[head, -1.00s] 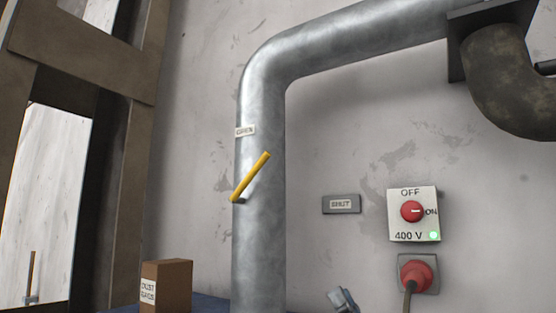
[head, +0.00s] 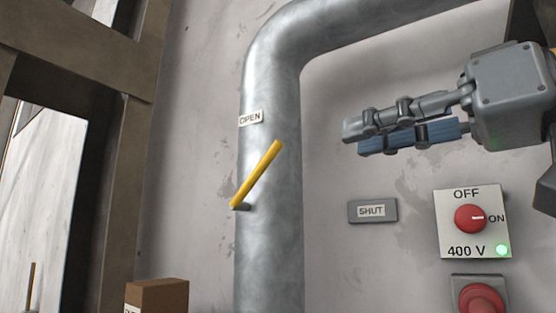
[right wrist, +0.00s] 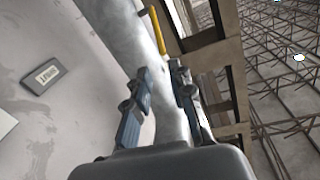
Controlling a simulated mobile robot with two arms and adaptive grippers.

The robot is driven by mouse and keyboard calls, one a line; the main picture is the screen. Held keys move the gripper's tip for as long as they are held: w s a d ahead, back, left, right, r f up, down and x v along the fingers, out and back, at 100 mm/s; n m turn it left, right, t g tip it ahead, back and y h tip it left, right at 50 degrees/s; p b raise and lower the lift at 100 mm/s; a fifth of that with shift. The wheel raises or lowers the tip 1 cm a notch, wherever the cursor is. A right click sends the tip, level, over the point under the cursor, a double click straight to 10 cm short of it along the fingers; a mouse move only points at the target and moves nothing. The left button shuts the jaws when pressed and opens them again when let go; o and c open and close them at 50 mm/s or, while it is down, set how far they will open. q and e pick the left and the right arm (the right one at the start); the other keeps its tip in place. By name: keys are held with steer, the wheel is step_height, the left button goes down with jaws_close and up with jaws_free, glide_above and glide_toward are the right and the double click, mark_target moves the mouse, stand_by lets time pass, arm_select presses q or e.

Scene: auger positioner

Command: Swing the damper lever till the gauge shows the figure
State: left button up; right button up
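The damper lever (head: 257,175) is a yellow bar on the grey metal duct (head: 270,245). It tilts up and to the right from its pivot, below a label reading OPEN (head: 251,117). My right gripper (head: 356,139) is to the right of the lever, clear of it, with its fingers pointing left. In the right wrist view its two fingers (right wrist: 158,72) are apart with nothing gripped, and the lever (right wrist: 159,30) shows beyond the tips. A small grey box (head: 386,212) on the wall reads SHUT. No dial gauge or figure shows. My left gripper is not in view.
A 400 V switch panel (head: 472,222) with a red knob and green light is on the wall at right, with a red plug (head: 481,299) below. A brown box (head: 157,296) stands at the bottom left. Brown metal framework (head: 95,190) rises at left.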

mark_target(274, 156)
steer(key=p+x, duration=0.2)
steer(key=x, duration=0.4)
steer(key=p+x, duration=0.3)
steer(key=x, duration=0.4)
steer(key=shift+r+p, duration=0.2)
steer(key=shift+p, duration=0.1)
steer(key=shift+w+a+f, duration=0.1)
steer(key=shift+w, duration=0.1)
jaws_close()
